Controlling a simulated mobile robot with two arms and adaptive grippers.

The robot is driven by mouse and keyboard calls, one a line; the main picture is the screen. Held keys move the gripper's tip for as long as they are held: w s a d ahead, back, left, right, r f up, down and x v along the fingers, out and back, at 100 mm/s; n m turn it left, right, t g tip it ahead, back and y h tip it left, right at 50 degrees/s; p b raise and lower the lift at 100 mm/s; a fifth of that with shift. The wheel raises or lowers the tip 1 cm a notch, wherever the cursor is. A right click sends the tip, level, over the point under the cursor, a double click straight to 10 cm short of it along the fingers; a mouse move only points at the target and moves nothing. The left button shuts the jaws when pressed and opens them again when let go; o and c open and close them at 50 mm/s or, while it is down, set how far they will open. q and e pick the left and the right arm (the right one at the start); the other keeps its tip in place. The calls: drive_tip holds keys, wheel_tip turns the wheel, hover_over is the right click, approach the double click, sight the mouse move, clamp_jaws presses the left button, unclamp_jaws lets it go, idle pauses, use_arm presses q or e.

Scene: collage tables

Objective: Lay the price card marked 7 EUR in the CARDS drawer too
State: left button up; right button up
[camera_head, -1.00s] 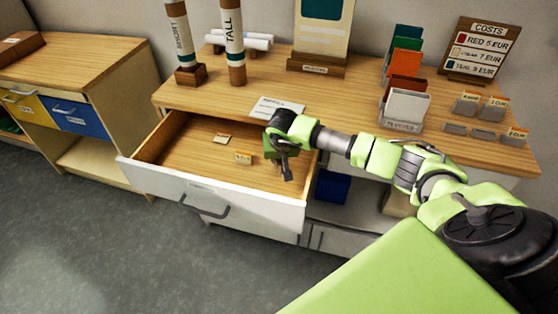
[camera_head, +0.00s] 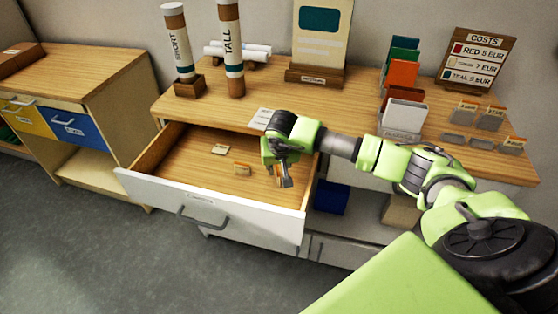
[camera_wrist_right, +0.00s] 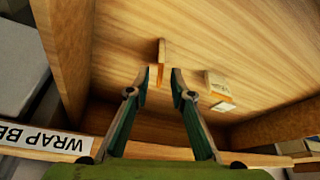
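The drawer (camera_head: 225,215) is pulled open below the tabletop. The label on its front is too small to read. Two small price cards in wooden holders, one farther back (camera_head: 220,149) and one nearer the middle (camera_head: 242,168), rest on its floor. My right gripper (camera_head: 285,180) reaches down into the drawer's right part. In the right wrist view its fingers (camera_wrist_right: 161,78) are apart, with a small card and holder (camera_wrist_right: 160,55) between their tips. A gap shows beside it, at least on the right. Another card (camera_wrist_right: 217,87) lies to the right. No card marking is legible. My left gripper is out of view.
Several price cards (camera_head: 490,118) and low grey stands are at the tabletop's right, by the COSTS board (camera_head: 477,60). A card rack (camera_head: 402,115) and the SHORT and TALL tubes (camera_head: 231,50) stand farther left. The drawer's left part is clear.

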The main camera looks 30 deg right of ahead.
drive_tip(key=v, duration=0.8)
drive_tip(key=shift+b, duration=0.3)
drive_tip(key=shift+r, duration=0.15)
